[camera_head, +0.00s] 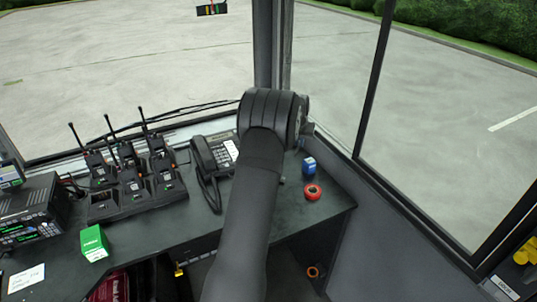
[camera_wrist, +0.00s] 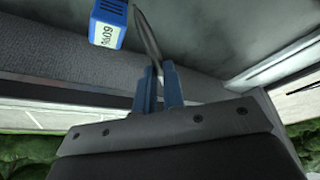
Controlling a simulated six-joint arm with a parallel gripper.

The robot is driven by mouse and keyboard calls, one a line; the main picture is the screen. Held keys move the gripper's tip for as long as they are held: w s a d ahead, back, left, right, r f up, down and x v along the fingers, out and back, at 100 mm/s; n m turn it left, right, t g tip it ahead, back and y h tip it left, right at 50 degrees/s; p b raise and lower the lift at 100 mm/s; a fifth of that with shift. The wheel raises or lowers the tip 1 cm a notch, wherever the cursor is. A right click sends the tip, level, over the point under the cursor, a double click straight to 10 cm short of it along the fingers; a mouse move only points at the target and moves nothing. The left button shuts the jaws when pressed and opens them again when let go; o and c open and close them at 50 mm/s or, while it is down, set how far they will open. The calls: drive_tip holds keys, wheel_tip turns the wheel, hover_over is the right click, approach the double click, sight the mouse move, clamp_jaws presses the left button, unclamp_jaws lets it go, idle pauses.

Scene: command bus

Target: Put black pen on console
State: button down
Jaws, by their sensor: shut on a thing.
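In the wrist view my gripper (camera_wrist: 158,72) has two blue fingers shut on the black pen (camera_wrist: 151,38), a thin dark stick that runs up from between the fingertips. The pen's far end reaches toward the top edge, beside a blue box (camera_wrist: 108,24). I cannot tell whether the pen touches the surface behind it. The console (camera_head: 330,206) is the dark desktop in the head view. There my arm hides the gripper and the pen.
The blue box (camera_head: 309,166) and a red ring (camera_head: 313,192) sit on the console's right part. A desk phone (camera_head: 205,155), radios in a charger (camera_head: 130,190), a green box (camera_head: 94,243) and a black radio unit (camera_head: 30,212) stand left. Windows border the back and right.

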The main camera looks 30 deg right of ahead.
drive_tip(key=w+a+f, duration=0.1)
drive_tip(key=w, duration=0.1)
drive_tip(key=w+a+f, duration=0.1)
drive_tip(key=w+f, duration=0.1)
drive_tip(key=w, duration=0.1)
drive_tip(key=w+a+f, duration=0.1)
drive_tip(key=w+f, duration=0.1)
drive_tip(key=shift+w+a+f, duration=0.1)
drive_tip(key=shift+w+a, duration=0.15)
drive_tip(key=shift+w, duration=0.15)
drive_tip(key=shift+f, duration=1.95)
drive_tip(key=shift+f, duration=0.1)
drive_tip(key=c, duration=1.5)
unclamp_jaws()
drive_tip(key=v, duration=1.2)
